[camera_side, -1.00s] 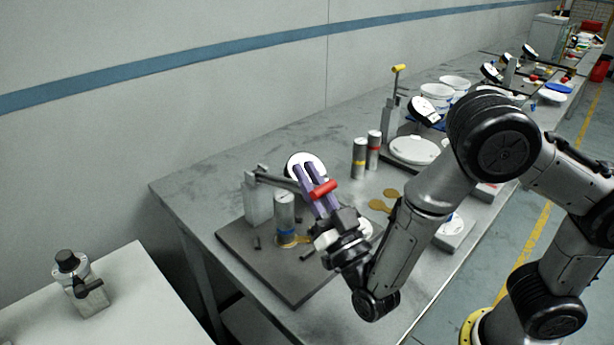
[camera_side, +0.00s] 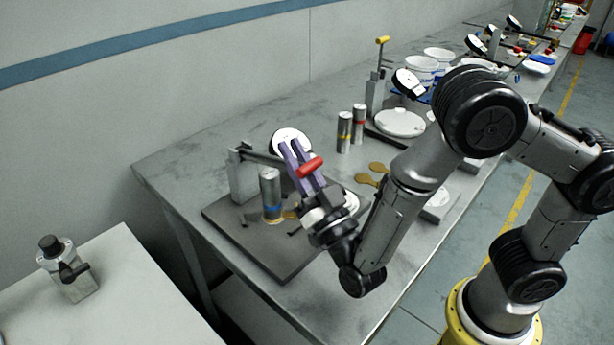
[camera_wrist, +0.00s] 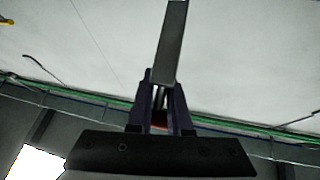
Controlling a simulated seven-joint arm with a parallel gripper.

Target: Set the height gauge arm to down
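The height gauge has a grey post (camera_side: 242,176) on a dark base plate (camera_side: 268,258). Its grey arm (camera_side: 262,157) reaches right from the post top and slopes slightly down. A round white dial (camera_side: 290,141) shows behind my fingertips. The gauge's red handle (camera_side: 310,166) lies across my gripper's purple fingers (camera_side: 289,147). In the wrist view, the fingers (camera_wrist: 162,80) stand close together on either side of a grey bar (camera_wrist: 171,42), with a little red between them. Whether they press on it is unclear.
A metal cylinder with a blue band (camera_side: 270,195) stands on the plate beneath the arm. Two more cylinders (camera_side: 344,132) stand behind, near a second gauge (camera_side: 376,94) and a white disc (camera_side: 400,123). Brass discs (camera_side: 367,179) lie right of my gripper. The bench's left end is clear.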

